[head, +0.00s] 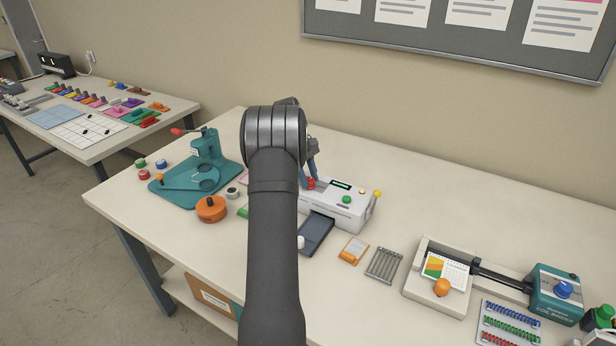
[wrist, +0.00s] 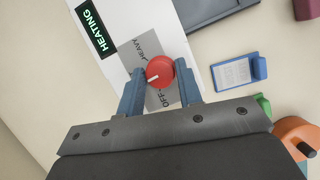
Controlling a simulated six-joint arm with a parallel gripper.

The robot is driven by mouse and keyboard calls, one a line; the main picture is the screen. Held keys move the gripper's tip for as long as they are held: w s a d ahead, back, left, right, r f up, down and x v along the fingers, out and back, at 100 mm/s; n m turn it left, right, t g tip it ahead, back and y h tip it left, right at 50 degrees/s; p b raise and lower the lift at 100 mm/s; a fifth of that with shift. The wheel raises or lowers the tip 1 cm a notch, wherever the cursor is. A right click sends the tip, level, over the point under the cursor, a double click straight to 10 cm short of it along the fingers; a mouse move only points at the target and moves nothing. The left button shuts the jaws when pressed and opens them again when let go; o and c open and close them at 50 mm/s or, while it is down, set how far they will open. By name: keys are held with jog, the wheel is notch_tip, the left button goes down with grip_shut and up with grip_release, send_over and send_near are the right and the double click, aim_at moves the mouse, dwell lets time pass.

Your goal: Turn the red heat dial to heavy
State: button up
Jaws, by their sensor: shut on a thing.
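The red heat dial (wrist: 160,70) sits on the face of the white laminator (head: 336,206), on a grey plate (wrist: 133,52) marked HEAVY and OFF. Its white pointer aims to the left in the wrist view, between the two words. My gripper (wrist: 159,76) is shut on the dial, with one blue finger on each side of it. In the head view the dial (head: 311,184) shows small beside my arm, which hides part of the laminator. The laminator's dark display (wrist: 95,27) reads HEATING.
A teal press (head: 205,170) and an orange round pot (head: 211,208) stand left of my arm. A dark tray (head: 316,233) lies before the laminator. An orange-edged card holder (head: 353,250), a metal rack (head: 384,265) and a coil binder (head: 556,292) stand to the right.

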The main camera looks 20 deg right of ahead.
jog(key=m+y, duration=0.1)
jog(key=m, duration=0.2)
jog(key=m+y, duration=0.1)
jog(key=m, duration=0.2)
jog(key=shift+d+m+g, duration=0.2)
jog(key=shift+m+g, duration=0.1)
jog(key=m+y, duration=0.1)
jog(key=m, duration=0.2)
jog(key=m+y, duration=0.1)
jog(key=m, duration=0.2)
jog(key=shift+d+y, duration=0.1)
jog(key=shift+y, duration=0.3)
jog(key=o, duration=1)
jog(key=shift+c, duration=0.2)
jog(key=shift+r, duration=0.1)
